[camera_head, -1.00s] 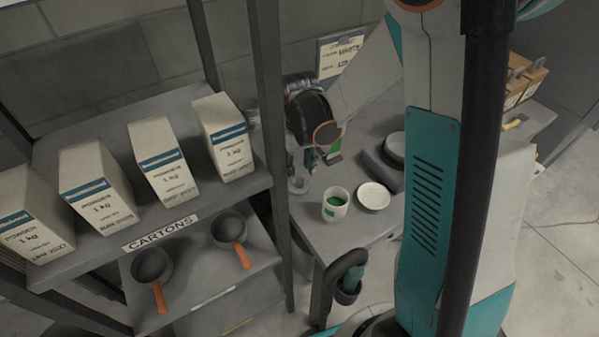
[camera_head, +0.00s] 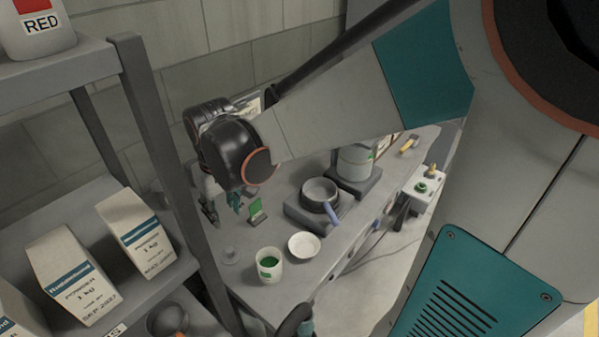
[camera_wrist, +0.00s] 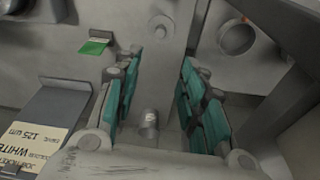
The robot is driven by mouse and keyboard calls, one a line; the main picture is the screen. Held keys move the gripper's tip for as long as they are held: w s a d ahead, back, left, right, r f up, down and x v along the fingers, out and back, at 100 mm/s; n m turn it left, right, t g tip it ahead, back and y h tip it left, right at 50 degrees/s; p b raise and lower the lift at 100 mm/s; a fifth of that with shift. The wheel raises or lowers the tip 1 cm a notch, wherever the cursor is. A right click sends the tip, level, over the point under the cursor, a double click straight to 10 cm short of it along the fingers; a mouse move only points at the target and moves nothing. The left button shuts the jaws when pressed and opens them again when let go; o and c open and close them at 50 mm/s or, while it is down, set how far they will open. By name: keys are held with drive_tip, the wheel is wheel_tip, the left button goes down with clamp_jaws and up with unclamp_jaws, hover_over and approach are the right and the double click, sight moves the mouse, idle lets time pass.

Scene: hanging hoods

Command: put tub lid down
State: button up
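The white round lid (camera_head: 304,245) lies flat on the grey bench, just right of the open white tub (camera_head: 269,265). The tub stands upright with green contents showing. My gripper (camera_head: 222,208) hangs over the bench, behind and to the left of the tub and lid, apart from both. In the wrist view my gripper (camera_wrist: 152,95) has its teal-padded fingers spread wide. A small metal cylinder (camera_wrist: 150,120) shows beyond the gap, but nothing is held. I cannot make out the lid or tub in the wrist view.
A pan (camera_head: 318,193) with a blue handle sits on a dark plate. A green-tagged item (camera_head: 257,211) and a small grey knobbed piece (camera_head: 231,257) are near my gripper. A shelf post (camera_head: 165,150) and cartons (camera_head: 136,232) stand left. A labelled box (camera_wrist: 62,125) shows in the wrist view.

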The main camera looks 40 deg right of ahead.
drive_tip(key=s+r+t, duration=0.5)
drive_tip(key=s+r, duration=0.2)
drive_tip(key=s, duration=0.5)
drive_tip(key=shift+s+m, duration=0.25)
drive_tip(key=shift+m, duration=0.15)
